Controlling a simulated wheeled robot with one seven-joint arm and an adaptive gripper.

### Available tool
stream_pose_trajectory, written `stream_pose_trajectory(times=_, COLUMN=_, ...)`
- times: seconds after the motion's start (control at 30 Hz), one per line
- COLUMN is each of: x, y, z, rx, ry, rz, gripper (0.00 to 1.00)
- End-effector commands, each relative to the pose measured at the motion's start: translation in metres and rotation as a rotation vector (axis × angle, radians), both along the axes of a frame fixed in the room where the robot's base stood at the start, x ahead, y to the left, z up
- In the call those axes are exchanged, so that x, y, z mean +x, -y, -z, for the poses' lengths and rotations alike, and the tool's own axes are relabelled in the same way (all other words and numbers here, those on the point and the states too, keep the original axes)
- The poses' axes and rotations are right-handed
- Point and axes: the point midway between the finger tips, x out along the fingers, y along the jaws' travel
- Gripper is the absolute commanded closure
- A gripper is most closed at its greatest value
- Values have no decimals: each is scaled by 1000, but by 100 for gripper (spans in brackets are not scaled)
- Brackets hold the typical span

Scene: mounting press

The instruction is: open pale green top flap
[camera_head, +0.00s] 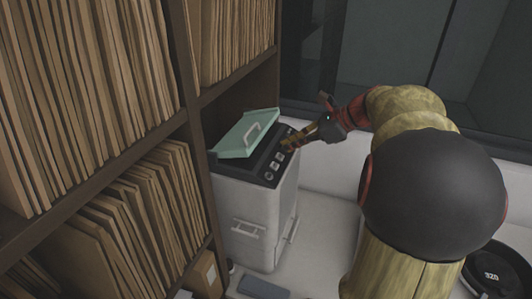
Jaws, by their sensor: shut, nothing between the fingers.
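The pale green top flap (238,143) sits on top of a white mounting press (240,201), at its left side. A light handle (252,131) stands on the flap. The flap looks tilted, its left edge overhanging the press; I cannot tell how far it is raised. My gripper (290,145) is shut and empty. Its tips are over the black control panel to the right of the flap, apart from the handle. Whether the tips touch the panel is unclear.
A brown shelf (195,130) full of folders stands close on the left of the press. Grey buttons (274,166) line the panel. A dark flat object (262,288) lies in front, and a black round weight (495,272) is at lower right. Windows are behind.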

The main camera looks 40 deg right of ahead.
Motion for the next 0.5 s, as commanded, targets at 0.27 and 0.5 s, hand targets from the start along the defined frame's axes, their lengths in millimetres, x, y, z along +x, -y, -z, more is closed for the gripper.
stream_pose_trajectory(times=0.27, x=13, y=-6, z=-1, rx=76, ry=-9, rz=60, gripper=100)
stream_pose_trajectory(times=0.5, x=39, y=-23, z=23, rx=75, ry=-10, rz=56, gripper=100)
